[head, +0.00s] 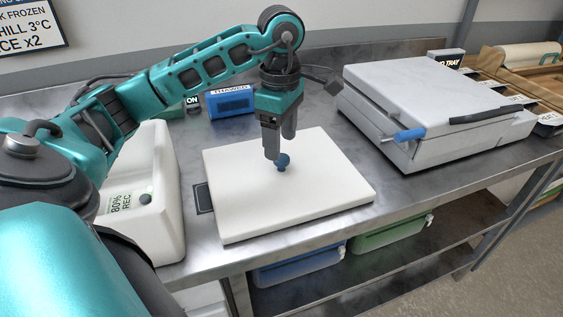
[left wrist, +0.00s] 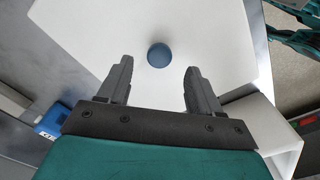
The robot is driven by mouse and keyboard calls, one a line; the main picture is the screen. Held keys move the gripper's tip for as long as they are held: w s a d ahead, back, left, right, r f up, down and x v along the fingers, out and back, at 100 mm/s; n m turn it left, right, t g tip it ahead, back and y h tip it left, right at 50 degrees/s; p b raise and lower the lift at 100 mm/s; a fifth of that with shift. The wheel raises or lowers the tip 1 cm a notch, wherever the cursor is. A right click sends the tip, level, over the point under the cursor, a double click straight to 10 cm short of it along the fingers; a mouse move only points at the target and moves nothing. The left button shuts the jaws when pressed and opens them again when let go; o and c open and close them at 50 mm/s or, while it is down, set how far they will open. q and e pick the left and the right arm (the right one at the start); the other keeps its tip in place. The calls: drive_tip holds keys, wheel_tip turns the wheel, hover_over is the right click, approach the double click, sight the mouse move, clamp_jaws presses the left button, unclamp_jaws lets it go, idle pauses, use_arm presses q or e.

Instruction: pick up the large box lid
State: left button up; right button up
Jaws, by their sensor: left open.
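The large box lid (head: 300,192) is a flat white slab lying on the metal worktop, with a small round blue knob (head: 283,160) near its middle. My left gripper (head: 280,157) points down over the lid close to the knob. In the left wrist view the lid (left wrist: 185,30) fills much of the picture. There the knob (left wrist: 159,55) shows ahead of and between the two fingers of my left gripper (left wrist: 158,78), which are spread apart with nothing between them. Whether a finger touches the knob cannot be told. My right gripper is not in view.
A white bin (head: 152,190) stands left of the lid. A grey-white lidded case (head: 435,100) with a blue handle stands at the right. A blue box (head: 231,101) is behind the lid. Blue (head: 300,266) and green (head: 385,236) containers sit on the shelf below.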

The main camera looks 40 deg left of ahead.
sight(282, 157)
use_arm(q)
wheel_tip(282, 157, down, 4)
drive_tip(key=shift+r, duration=0.2)
drive_tip(key=shift+w, duration=0.1)
clamp_jaws()
idle(0.4)
